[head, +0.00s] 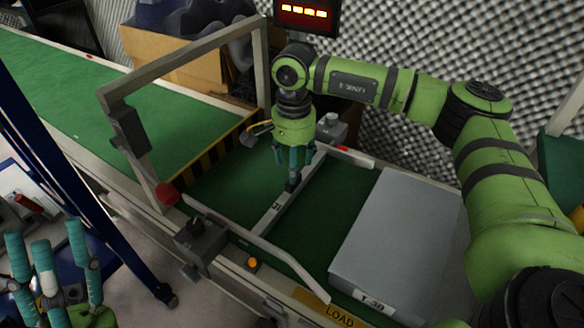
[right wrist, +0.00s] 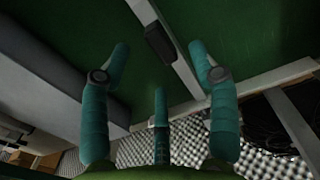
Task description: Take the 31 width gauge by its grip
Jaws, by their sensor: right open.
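The 31 width gauge (head: 270,217) is a pale bar lying across the green conveyor belt, marked 31 near its middle. Its dark block grip (head: 292,186) shows just under my right gripper (head: 293,165), which points down from above. In the right wrist view the grip (right wrist: 160,43) lies between the spread fingertips of my right gripper (right wrist: 160,58), with gaps on both sides. The right gripper is open and empty. My left gripper (head: 45,245) is at the lower left, away from the belt, with its teal fingers apart and nothing between them.
A metal frame (head: 185,58) with a red knob (head: 166,194) arches over the belt to the left. Pale guide rails (head: 265,247) run along the belt. A blue post (head: 75,165) stands near my left gripper.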

